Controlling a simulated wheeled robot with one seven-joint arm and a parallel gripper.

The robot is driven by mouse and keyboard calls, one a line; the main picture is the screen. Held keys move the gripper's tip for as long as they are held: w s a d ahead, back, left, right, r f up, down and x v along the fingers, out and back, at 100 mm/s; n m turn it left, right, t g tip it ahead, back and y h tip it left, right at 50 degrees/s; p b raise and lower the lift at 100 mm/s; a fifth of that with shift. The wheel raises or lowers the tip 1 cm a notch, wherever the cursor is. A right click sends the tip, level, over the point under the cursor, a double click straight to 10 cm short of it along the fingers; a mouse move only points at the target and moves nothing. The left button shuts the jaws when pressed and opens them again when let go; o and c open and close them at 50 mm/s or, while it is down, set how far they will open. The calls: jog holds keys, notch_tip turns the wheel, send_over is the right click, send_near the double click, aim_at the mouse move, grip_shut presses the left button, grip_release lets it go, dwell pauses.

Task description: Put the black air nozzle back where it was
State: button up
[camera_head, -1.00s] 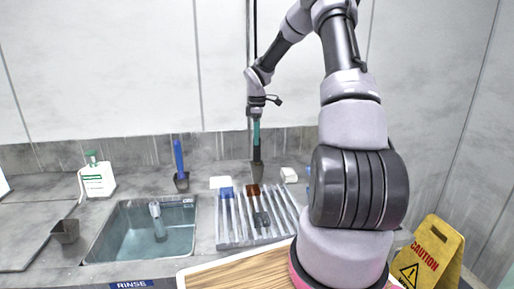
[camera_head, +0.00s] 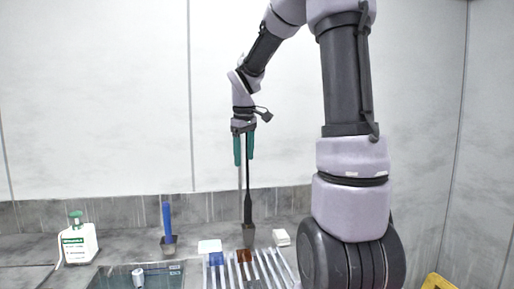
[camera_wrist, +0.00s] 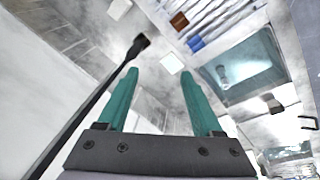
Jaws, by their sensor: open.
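The black air nozzle (camera_head: 248,208) stands upright at the back of the counter, its lower end at a small grey holder (camera_head: 249,238). I cannot tell from here how deep it sits. A thin dark hose runs up from it past my gripper. My gripper (camera_head: 243,163), with teal fingers, is open above the nozzle and holds nothing. In the wrist view, my gripper (camera_wrist: 160,76) has an empty gap between its fingers. The dark nozzle (camera_wrist: 138,46) and its hose lie left of the fingers there, apart from the tips.
A blue-handled tool (camera_head: 167,218) stands in another holder to the left. A white bottle (camera_head: 78,242) is further left. The sink (camera_head: 110,278) and a slotted rack (camera_head: 232,276) are in front. A white block (camera_head: 281,238) lies right of the nozzle.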

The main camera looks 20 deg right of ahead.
jog(key=s+a+r+m+t+y, duration=0.1)
jog(key=s+m, duration=0.4)
jog(key=s, duration=0.5)
jog(key=s+a+r+m+t+y, duration=0.1)
jog(key=s+a+r+m+t, duration=0.2)
jog(key=s, duration=0.7)
notch_tip(320, 180, up, 2)
jog(key=shift+s+a+r+m+t+y, duration=0.15)
jog(key=shift+s+m+t+y, duration=0.3)
jog(key=shift+m, duration=0.65)
